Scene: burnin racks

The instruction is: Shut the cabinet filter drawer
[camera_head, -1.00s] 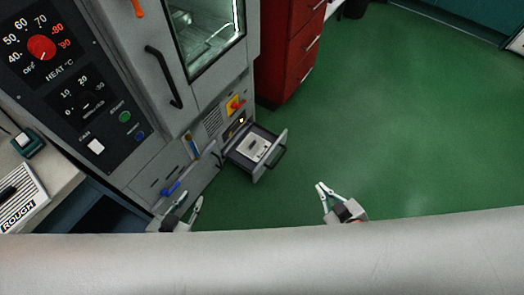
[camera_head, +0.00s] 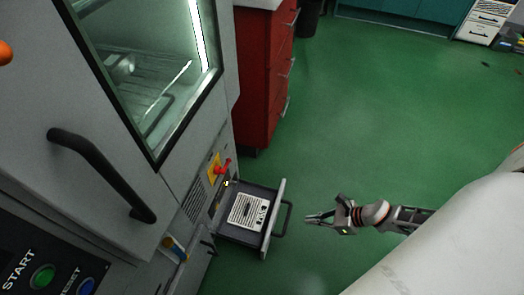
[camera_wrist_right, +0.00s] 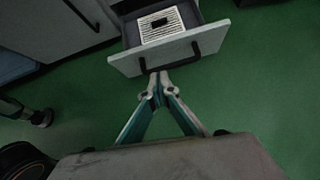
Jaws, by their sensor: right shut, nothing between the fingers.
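The filter drawer (camera_head: 275,222) is pulled out low on the front of the grey cabinet (camera_head: 199,232). A white slotted filter (camera_head: 248,211) lies in it, and a dark bar handle (camera_head: 286,219) is on its front panel. My right gripper (camera_head: 308,217) is shut and empty, a little to the right of the handle and pointing at the drawer front. In the right wrist view, the closed fingertips (camera_wrist_right: 158,74) are just below the drawer front (camera_wrist_right: 168,53) in the picture. Whether they touch it I cannot tell. My left gripper is not in the head view.
A red drawer cabinet (camera_head: 264,75) stands just behind the grey cabinet. A red and yellow switch (camera_head: 217,168) sits above the drawer. The large cabinet door handle (camera_head: 103,175) juts out at left. Green floor (camera_head: 390,110) is open to the right.

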